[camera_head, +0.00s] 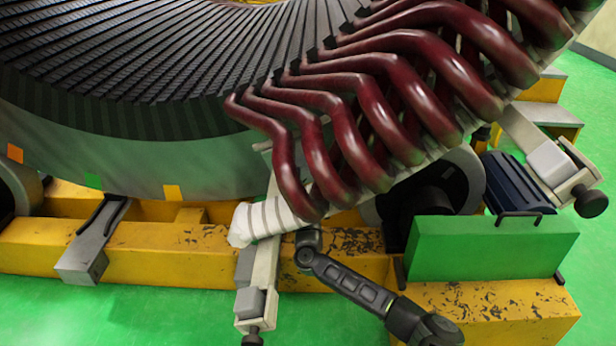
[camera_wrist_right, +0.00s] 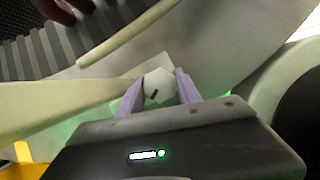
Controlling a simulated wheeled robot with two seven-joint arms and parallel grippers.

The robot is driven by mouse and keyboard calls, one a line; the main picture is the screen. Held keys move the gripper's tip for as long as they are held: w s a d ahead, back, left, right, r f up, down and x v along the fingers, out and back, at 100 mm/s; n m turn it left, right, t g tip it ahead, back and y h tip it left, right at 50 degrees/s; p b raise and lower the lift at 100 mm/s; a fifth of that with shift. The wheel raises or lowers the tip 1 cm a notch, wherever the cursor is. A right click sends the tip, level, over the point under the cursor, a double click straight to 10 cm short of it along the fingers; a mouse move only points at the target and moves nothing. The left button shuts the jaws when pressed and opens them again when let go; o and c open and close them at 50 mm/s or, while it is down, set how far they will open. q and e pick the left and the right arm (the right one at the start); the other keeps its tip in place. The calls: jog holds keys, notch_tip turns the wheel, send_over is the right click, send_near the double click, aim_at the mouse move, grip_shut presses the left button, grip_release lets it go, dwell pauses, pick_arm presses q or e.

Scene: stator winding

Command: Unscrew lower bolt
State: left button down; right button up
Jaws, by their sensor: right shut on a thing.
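In the right wrist view a pale, many-sided bolt head (camera_wrist_right: 158,92) with a small dark mark sits on a light plate. The two purple fingers of my right gripper (camera_wrist_right: 160,84) are on either side of it, shut on it. In the head view my right arm comes in from the bottom right and its dark end reaches below the red coils. The fingers and the bolt are hidden there. My left gripper is in neither view.
The ribbed stator (camera_head: 140,140) carries dark red coils (camera_head: 370,110) that overhang my right arm. A pale clamp bar (camera_head: 262,275) with a black knob stands to the left. A green block (camera_head: 490,250) and yellow beam (camera_head: 160,255) are close by.

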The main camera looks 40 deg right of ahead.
grip_shut()
jog(key=shift+n, duration=0.6)
jog(key=n+t+y, duration=0.1)
jog(key=n+y, duration=0.1)
jog(key=n, duration=0.2)
jog(key=shift+n+y, duration=0.3)
jog(key=shift+y, duration=0.1)
jog(key=shift+n+y, duration=1)
jog(key=shift+n, duration=1.1)
jog(key=o, duration=0.9)
grip_release()
jog(key=shift+s, duration=0.1)
